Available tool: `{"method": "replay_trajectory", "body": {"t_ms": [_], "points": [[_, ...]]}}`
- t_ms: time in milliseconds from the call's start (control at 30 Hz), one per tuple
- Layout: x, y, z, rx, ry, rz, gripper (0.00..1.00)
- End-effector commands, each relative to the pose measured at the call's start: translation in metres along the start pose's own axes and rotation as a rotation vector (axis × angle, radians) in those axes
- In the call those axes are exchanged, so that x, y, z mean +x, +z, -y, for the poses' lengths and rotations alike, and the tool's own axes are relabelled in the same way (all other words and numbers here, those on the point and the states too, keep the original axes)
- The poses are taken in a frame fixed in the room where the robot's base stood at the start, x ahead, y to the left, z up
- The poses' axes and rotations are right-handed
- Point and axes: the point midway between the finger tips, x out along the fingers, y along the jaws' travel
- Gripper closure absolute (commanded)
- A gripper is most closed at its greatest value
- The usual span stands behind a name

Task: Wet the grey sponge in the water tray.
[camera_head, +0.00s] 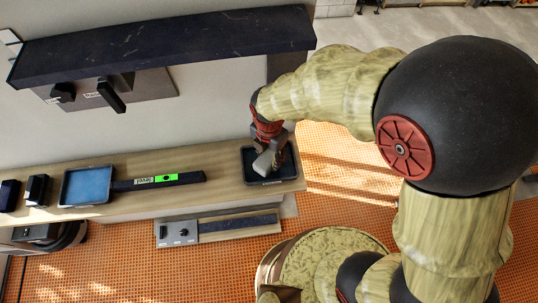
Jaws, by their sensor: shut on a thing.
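My gripper (270,152) reaches down over the dark tray (248,181) at the right end of the wooden shelf. It is shut on the light grey sponge (262,164), which is tilted and lies at or just above this tray. I cannot tell whether the sponge touches the tray floor. The tray's inside is partly hidden by the gripper. The water tray (87,186), a shallow dark-rimmed tray with a blue surface, stands apart on the left part of the shelf.
A long dark level (135,185) with a green label lies between the trays. Dark blocks (37,190) stand at the shelf's left end. A dark overhanging ledge (165,45) with a knobbed panel is above. Bare wood (222,160) shows between level and dark tray.

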Motion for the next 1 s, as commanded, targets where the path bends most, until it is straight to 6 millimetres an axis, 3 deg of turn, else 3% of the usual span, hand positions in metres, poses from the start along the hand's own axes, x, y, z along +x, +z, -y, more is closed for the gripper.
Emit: {"method": "replay_trajectory", "body": {"t_ms": [1000], "points": [[0.0086,0.0000,0.0000,0.000,0.000,0.000,0.79]]}}
